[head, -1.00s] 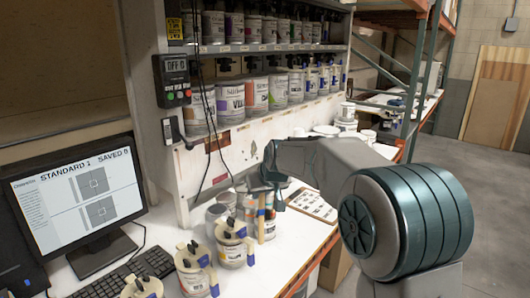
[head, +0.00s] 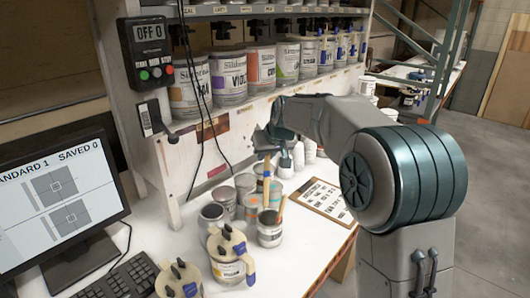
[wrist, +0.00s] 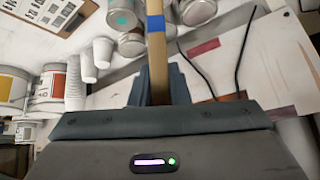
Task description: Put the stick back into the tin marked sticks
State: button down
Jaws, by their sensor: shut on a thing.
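My gripper (head: 268,142) is shut on a pale wooden stick (head: 267,187) with a blue band. The stick hangs upright below the fingers; in the wrist view the stick (wrist: 156,65) runs up from between them, its band clear of the jaws. A small open tin (head: 270,236) with a light label stands below, with another wooden stick (head: 281,210) leaning out of it. The held stick's lower end is by this tin's mouth; I cannot tell whether it is inside or just above. The tin's label is too small to read.
Several open grey-topped tins (head: 224,198) stand just behind and left. Lidded cans with blue handles (head: 229,262) stand in front. A clipboard (head: 320,200) lies to the right and white cups (head: 298,155) stand behind. Black cables (head: 203,120) hang at left.

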jog(key=shift+w+f+b, duration=0.3)
jog(key=shift+f+b, duration=0.2)
jog(key=shift+f, duration=0.6)
jog(key=shift+w+f+b, duration=0.25)
jog(key=shift+f+b, duration=0.25)
jog(key=shift+f, duration=0.55)
jog(key=f+b, duration=0.2)
jog(key=s+f+b, duration=0.1)
jog(key=f+b, duration=0.4)
jog(key=f, duration=0.1)
jog(key=shift+s+f, duration=0.1)
jog(key=shift+s, duration=0.05)
jog(key=c, duration=1.3)
grip_release()
jog(key=b, duration=0.2)
send_near(268, 187)
jog(key=shift+d+r, duration=0.25)
jog(key=shift+r, duration=0.2)
